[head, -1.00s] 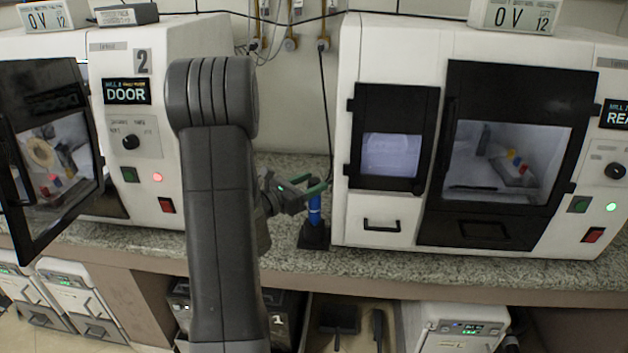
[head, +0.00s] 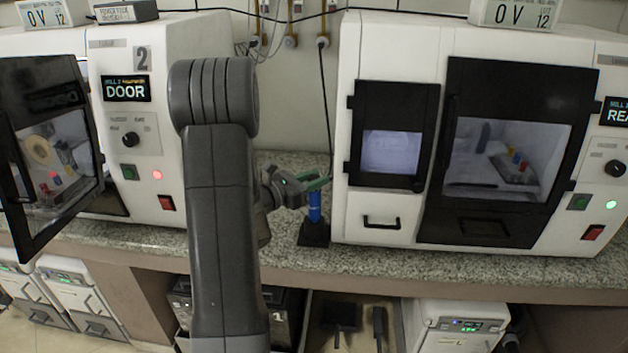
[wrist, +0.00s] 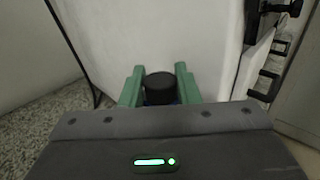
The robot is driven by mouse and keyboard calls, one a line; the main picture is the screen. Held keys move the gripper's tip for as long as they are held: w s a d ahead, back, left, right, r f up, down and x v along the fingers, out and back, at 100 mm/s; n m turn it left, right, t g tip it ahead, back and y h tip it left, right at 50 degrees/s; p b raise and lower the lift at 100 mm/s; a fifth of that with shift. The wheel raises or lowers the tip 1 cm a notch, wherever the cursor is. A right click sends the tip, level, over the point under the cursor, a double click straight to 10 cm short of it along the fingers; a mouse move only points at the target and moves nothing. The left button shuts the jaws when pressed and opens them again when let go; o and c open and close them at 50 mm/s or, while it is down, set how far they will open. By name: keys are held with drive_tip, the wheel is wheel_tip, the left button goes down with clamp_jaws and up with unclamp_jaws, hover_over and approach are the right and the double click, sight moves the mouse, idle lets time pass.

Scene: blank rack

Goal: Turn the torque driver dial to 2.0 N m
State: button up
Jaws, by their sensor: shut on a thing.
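The torque driver (head: 315,206) stands upright as a blue cylinder in a black base on the granite counter, left of the right-hand machine. My gripper (head: 318,184) is at its top, with green fingers on either side. In the wrist view, the driver's black round dial (wrist: 159,86) sits between the two green fingertips of my gripper (wrist: 159,82). The fingers are shut on the dial. A little blue of the driver's body shows below it. The dial's scale and its setting cannot be read in either view.
The white right-hand machine (head: 385,238) stands close beside the driver. The left machine (head: 165,130) has its black door (head: 50,150) swung open and its screen reads DOOR. Cables hang on the wall behind. Bare counter (head: 280,250) lies in front of the driver.

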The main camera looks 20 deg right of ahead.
drive_tip(key=shift+m+g, duration=1)
drive_tip(key=shift+g, duration=0.5)
drive_tip(key=o, duration=1)
drive_tip(key=shift+c, duration=0.2)
drive_tip(key=a+b, duration=0.1)
drive_tip(key=a, duration=1.3)
drive_tip(key=shift+d, duration=0.15)
